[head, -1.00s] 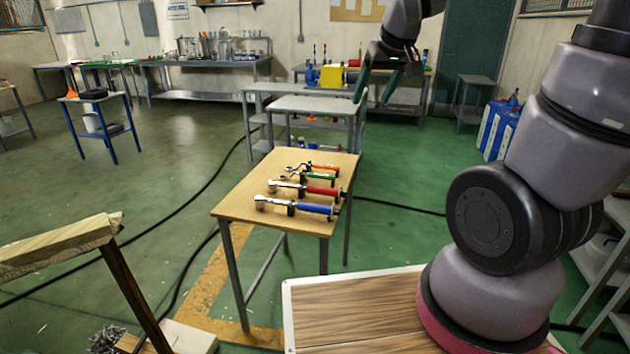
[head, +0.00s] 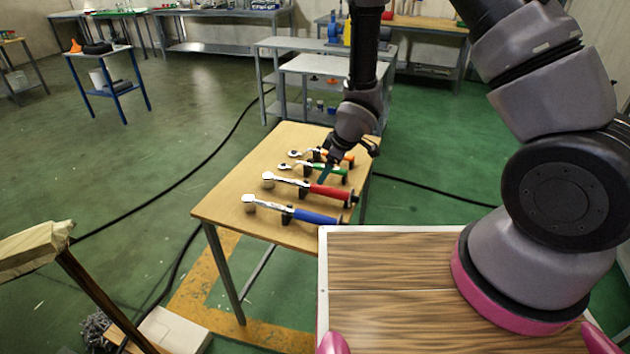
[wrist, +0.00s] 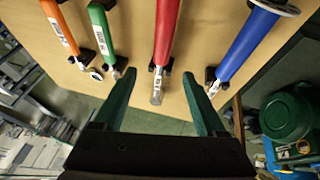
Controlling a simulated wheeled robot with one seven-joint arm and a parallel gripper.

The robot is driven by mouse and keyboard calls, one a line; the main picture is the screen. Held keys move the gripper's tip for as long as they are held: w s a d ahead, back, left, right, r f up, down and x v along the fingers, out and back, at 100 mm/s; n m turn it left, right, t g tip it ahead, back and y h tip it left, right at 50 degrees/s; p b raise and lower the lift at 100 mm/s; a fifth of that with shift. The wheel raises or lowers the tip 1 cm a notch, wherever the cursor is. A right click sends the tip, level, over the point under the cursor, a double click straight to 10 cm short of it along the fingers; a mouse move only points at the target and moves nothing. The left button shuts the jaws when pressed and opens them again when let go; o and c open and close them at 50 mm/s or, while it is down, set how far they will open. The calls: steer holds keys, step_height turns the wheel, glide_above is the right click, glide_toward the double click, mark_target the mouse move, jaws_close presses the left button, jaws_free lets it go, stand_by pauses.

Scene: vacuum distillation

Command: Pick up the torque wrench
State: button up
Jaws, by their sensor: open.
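Several torque wrenches lie side by side on black holders on a small wooden table (head: 225,203). They have blue (head: 315,217), red (head: 328,192), green (head: 328,171) and orange (head: 343,158) handles, with metal heads to the left. In the wrist view the blue (wrist: 247,45), red (wrist: 167,32), green (wrist: 102,35) and orange (wrist: 60,25) handles run up the picture. My gripper (head: 326,178) is above the table near the red and green handles. In the wrist view my gripper (wrist: 159,76) is open and empty, its green fingers on either side of the red wrench's metal end, apart from it.
A grey table (head: 310,66) stands behind the wooden table. A blue stool-like table (head: 106,88) is at the far left. A wooden post with a beam (head: 35,250) is at front left. Black cables cross the green floor.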

mark_target(317, 186)
steer(key=x, duration=0.5)
steer(key=shift+w+f, duration=0.1)
steer(key=shift+f, duration=0.05)
steer(key=x, duration=0.5)
steer(key=shift+s+f, duration=0.15)
steer(key=shift+s, duration=0.05)
jaws_close()
stand_by(1.0)
